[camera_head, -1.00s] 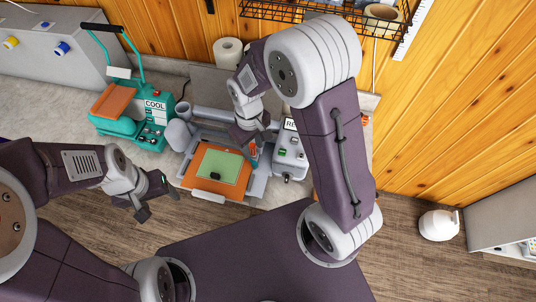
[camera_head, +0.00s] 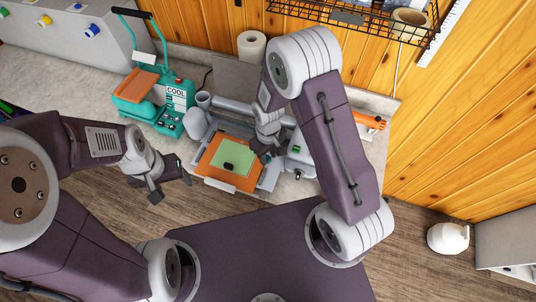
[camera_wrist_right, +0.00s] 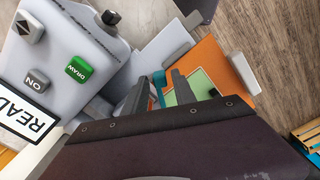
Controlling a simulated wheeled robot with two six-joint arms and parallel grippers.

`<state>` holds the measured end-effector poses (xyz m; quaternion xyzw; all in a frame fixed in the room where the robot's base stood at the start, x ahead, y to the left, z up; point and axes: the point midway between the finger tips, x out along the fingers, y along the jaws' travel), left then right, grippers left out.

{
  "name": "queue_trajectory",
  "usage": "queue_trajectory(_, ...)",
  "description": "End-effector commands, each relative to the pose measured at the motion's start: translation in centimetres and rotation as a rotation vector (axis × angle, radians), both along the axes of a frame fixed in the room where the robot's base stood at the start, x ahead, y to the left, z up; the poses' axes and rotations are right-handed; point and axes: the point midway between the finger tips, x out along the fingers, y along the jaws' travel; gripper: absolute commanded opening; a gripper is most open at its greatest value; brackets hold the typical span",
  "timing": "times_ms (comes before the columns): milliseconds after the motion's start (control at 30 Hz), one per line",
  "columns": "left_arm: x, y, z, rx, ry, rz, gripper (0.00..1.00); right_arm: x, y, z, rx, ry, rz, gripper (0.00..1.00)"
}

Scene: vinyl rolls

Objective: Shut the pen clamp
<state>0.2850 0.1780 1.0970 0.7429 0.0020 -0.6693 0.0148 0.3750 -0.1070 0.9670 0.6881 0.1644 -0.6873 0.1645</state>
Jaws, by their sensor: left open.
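The cutting machine (camera_head: 265,190) stands on the counter, with an orange mat (camera_head: 218,176) and a green sheet (camera_head: 234,153) on it. My right gripper (camera_head: 270,152) is low at the machine's right side, beside the mat. In the right wrist view its two fingers (camera_wrist_right: 160,95) are apart. A small teal part (camera_wrist_right: 159,82), perhaps the pen clamp, shows between and beyond them; I cannot tell whether they touch it. The clamp is hidden by my right arm in the head view. My left gripper (camera_head: 172,180) is open and empty, left of the machine.
The machine's grey control box (camera_wrist_right: 70,55) with buttons is close beside the right gripper. A teal heat press (camera_head: 155,98) stands to the left. A white roll (camera_head: 251,45) is behind, and a wire basket (camera_head: 345,18) hangs on the wall above.

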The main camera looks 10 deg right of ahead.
Motion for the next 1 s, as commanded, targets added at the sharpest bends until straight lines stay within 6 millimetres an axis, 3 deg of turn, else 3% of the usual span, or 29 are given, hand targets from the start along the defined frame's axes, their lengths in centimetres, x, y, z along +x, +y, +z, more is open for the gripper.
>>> queue_trajectory(33,0.0,0.0,0.0,0.000,0.000,0.000,0.67,0.0,0.0,0.0,0.000,0.000,0.000,0.15)
queue_trajectory(100,0.0,0.0,0.0,0.000,0.000,0.000,0.67,0.0,0.0,0.0,0.000,0.000,0.000,0.00)
queue_trajectory(467,0.0,0.0,0.0,0.000,0.000,0.000,0.67,0.1,-0.3,0.0,0.000,-0.001,0.047,0.00)
queue_trajectory(1000,0.0,0.0,0.2,0.000,0.000,0.000,0.67,1.2,-1.9,0.1,-0.001,-0.001,0.390,0.00)
